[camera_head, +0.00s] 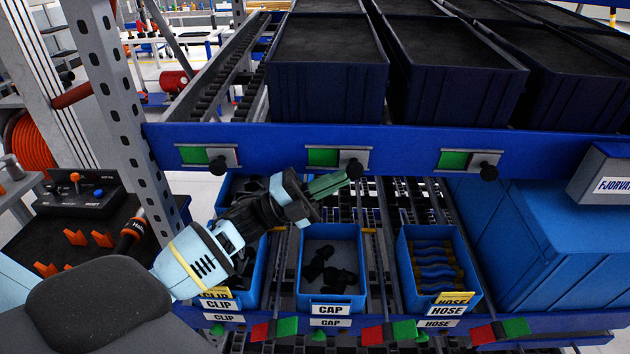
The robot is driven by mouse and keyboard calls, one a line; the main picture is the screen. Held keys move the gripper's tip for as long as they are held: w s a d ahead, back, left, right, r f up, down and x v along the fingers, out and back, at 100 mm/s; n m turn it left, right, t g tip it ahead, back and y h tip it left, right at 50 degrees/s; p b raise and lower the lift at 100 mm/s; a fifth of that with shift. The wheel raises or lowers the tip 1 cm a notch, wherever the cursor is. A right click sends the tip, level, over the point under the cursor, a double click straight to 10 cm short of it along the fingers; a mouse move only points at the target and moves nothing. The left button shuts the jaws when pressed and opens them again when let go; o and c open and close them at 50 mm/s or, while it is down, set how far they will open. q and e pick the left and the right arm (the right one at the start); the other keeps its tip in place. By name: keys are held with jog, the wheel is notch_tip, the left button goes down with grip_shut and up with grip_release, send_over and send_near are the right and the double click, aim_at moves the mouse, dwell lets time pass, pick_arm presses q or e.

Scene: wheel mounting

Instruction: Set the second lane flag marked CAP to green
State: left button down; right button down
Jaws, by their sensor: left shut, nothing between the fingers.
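The second lane flag (323,157) sits on the blue upper beam, above the lane whose bin is labelled CAP. Its window shows green, with a grey plate (348,156) and a black knob (355,168) at its right. My left gripper (338,182) is shut and empty just below the flag, its fingertips close to the knob; I cannot tell whether they touch. The CAP bin (331,303) is blue and holds several black caps (327,272). My right gripper is not in view.
Two other flags on the beam, left (195,155) and right (454,159), also show green. Dark blue crates (325,90) stand above the beam. A HOSE bin (438,298) stands right of the CAP bin, and a CLIP bin (249,290) is partly behind my arm.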

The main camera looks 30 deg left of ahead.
pick_arm(q)
jog(key=shift+r, duration=0.15)
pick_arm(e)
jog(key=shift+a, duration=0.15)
